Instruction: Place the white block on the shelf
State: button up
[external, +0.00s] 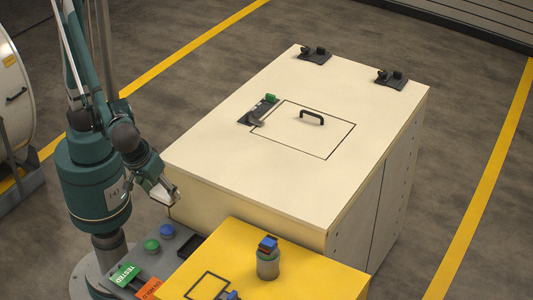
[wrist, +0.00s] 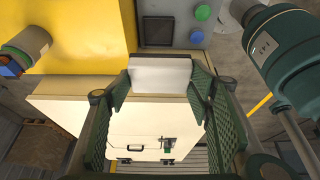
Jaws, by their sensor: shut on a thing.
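My gripper (wrist: 160,88) is shut on the white block (wrist: 160,72), which sits between its green ribbed finger pads in the wrist view. In the external view my gripper (external: 167,190) is at the near left corner of the cream cabinet (external: 240,180), with the block (external: 173,197) small and pale at its tip. The block appears held up in the air, clear of the cabinet top. No surface can be clearly told as the shelf. The cabinet top has a square outlined panel with a black handle (external: 312,117).
A yellow table (external: 320,275) stands in front, bearing a grey cylinder (external: 267,265) with a blue piece on top. A grey panel holds a green button (external: 152,245), a blue button (external: 167,231) and a black tray (external: 190,246). Black brackets (external: 315,55) stand on the cabinet's far edge.

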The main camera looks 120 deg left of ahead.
notch_tip(320, 180, down, 26)
dwell(0.6)
jog(key=shift+f, duration=0.1)
jog(key=b, duration=0.1)
send_near(176, 267)
jog(key=shift+w+a+f, duration=0.15)
jog(key=shift+w+a, duration=0.2)
jog(key=shift+w, duration=0.25)
jog(key=shift+w+a+f, duration=0.15)
jog(key=shift+w+a, duration=0.15)
jog(key=shift+w, duration=0.3)
jog(key=shift+f+b, duration=0.55)
jog(key=shift+f, duration=1.5)
jog(key=shift+f, duration=0.2)
jog(key=o, duration=1)
